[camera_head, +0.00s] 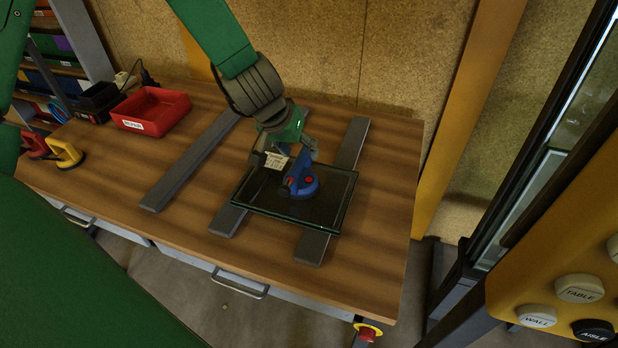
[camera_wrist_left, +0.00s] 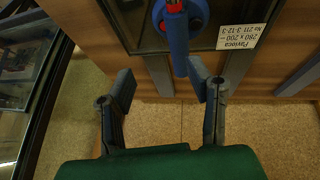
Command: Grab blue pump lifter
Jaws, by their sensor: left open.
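The blue pump lifter (camera_head: 301,186) stands on a dark glass pane (camera_head: 335,209) on the workbench. It has a blue handle and a round base with a red button. My left gripper (camera_head: 284,152) is open just behind and above the lifter, its fingers spread and nothing between them. In the left wrist view, the lifter's blue handle (camera_wrist_left: 178,40) points toward the open left gripper (camera_wrist_left: 165,85), nearer its right finger; contact cannot be told. The pane carries a white label (camera_wrist_left: 240,37). My right gripper is not in view.
The pane lies across grey bars (camera_head: 314,243) on the wooden bench (camera_head: 380,240). A red bin (camera_head: 152,110) and red and yellow lifters (camera_head: 66,153) are at the left. A cork wall (camera_head: 330,50) stands behind; a yellow button panel (camera_head: 560,250) is at the right.

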